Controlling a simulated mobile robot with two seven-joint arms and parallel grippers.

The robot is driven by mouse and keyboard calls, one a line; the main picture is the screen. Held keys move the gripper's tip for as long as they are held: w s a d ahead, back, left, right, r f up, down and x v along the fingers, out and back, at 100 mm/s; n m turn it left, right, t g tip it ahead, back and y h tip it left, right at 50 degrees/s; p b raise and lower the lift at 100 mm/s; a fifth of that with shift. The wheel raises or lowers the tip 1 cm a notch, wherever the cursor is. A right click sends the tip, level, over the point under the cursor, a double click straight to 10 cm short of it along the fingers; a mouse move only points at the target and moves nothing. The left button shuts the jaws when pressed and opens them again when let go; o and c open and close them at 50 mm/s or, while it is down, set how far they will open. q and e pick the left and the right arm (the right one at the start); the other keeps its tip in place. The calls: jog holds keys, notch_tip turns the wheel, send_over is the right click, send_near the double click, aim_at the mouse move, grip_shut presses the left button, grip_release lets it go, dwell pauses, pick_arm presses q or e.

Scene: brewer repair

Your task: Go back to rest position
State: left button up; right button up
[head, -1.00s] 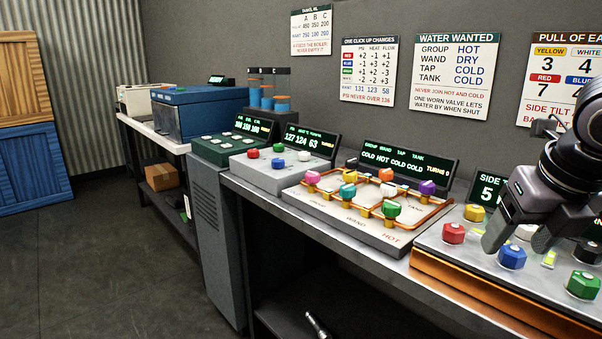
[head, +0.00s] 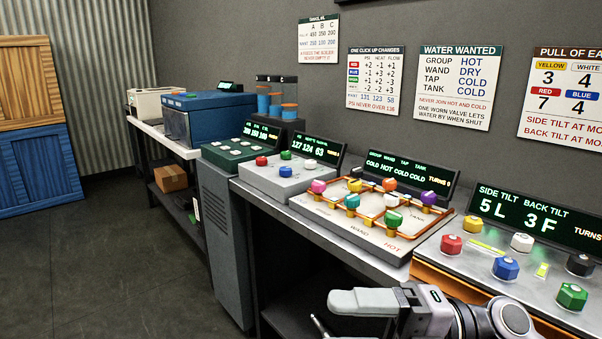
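My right gripper (head: 345,302) is low at the bottom of the head view, in front of the bench edge, with its arm coming in from the lower right. It points left and is seen side-on, so the gap between its fingers is hidden. No held object shows. It is apart from the tilt panel (head: 470,262) and its coloured knobs. My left gripper is not in view.
The valve panel (head: 380,238) with coloured knobs and copper pipes stands mid-bench. The floor (head: 100,265) at left is clear.

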jog(key=w+d+f+m+t+h+p, duration=0.1)
jog(key=w+d+f+m+t+h, duration=0.35)
jog(key=m+t, duration=0.65)
jog(key=w+d+f+m+t+h+p, duration=0.15)
jog(key=d+f+m+t+h, duration=0.5)
jog(key=m, duration=0.75)
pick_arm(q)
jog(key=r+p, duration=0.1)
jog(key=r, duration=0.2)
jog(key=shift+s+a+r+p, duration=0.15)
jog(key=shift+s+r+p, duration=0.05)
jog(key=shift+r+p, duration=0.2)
pick_arm(e)
jog(key=s+d+f+m+g+h, duration=0.2)
jog(key=s+f+m+g+h, duration=0.1)
jog(key=s+f, duration=0.4)
jog(key=s+d+f+m+g+h, duration=0.2)
jog(key=s+f+m, duration=0.3)
jog(key=f, duration=0.9)
jog(key=s+g+h, duration=0.1)
jog(key=s, duration=0.2)
jog(key=shift+f+m, duration=0.15)
jog(key=shift+m, duration=0.15)
jog(key=shift+g, duration=0.25)
